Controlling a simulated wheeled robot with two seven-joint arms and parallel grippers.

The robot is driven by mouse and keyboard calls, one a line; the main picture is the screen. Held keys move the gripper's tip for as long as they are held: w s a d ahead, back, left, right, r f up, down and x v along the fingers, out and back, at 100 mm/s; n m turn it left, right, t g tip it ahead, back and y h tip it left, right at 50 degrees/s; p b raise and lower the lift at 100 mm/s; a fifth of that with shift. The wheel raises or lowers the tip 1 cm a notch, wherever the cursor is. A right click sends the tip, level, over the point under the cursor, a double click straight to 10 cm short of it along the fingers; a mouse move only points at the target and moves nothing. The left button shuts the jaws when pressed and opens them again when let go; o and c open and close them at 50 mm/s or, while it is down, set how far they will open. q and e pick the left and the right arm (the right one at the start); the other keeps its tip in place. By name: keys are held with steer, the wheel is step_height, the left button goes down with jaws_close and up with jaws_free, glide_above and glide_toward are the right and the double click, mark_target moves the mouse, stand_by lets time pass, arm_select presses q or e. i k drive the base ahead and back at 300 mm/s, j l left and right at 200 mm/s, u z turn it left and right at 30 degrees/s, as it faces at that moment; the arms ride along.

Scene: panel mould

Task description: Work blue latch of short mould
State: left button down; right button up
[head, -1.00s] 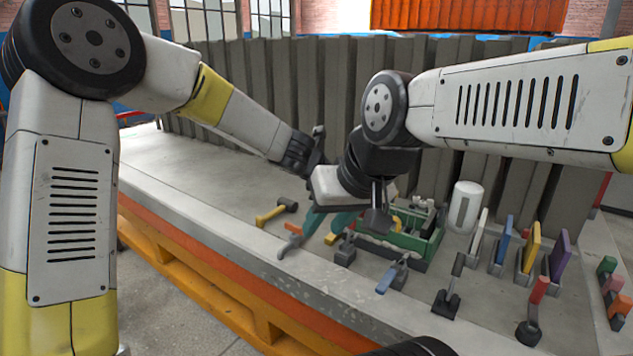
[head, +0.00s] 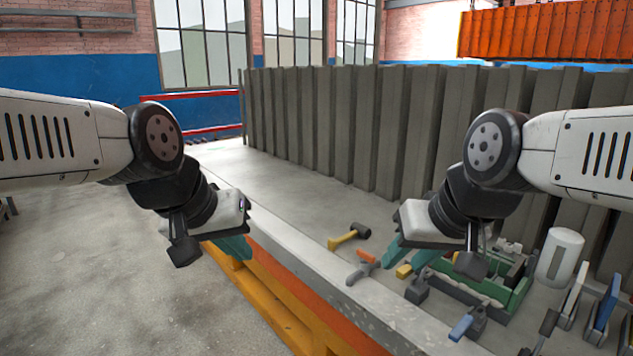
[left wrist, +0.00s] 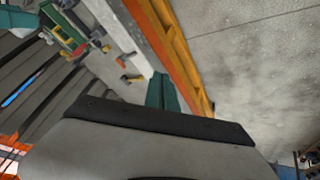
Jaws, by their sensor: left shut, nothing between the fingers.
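A clamp-like piece with a blue handle (head: 462,327) and grey base lies near the bench's front edge in the head view; I take it for the blue latch. I cannot tell which part is the short mould. My left gripper (head: 236,249) is shut and empty, left of the bench's front edge and well away from the blue handle. Its teal fingers (left wrist: 162,92) also show together in the left wrist view. My right gripper (head: 408,256) hangs over the bench, up and left of the blue handle; its two teal fingers stand apart, with nothing seen between them.
A yellow-handled hammer (head: 349,236), an orange-handled tool (head: 364,265) and a dark clamp (head: 417,289) lie on the bench. A green crate (head: 480,293) and white cylinder (head: 559,257) stand right. Grey ribbed panels (head: 380,130) line the back. Open floor (head: 90,260) is at left.

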mark_target(458, 332)
steer(key=k+z, duration=0.1)
steer(key=z, duration=0.7)
steer(key=k+z, duration=0.15)
steer(key=z, duration=0.2)
steer(key=k+l, duration=0.1)
steer(key=k, duration=0.2)
steer(key=k+l+u, duration=0.1)
steer(key=k, duration=0.2)
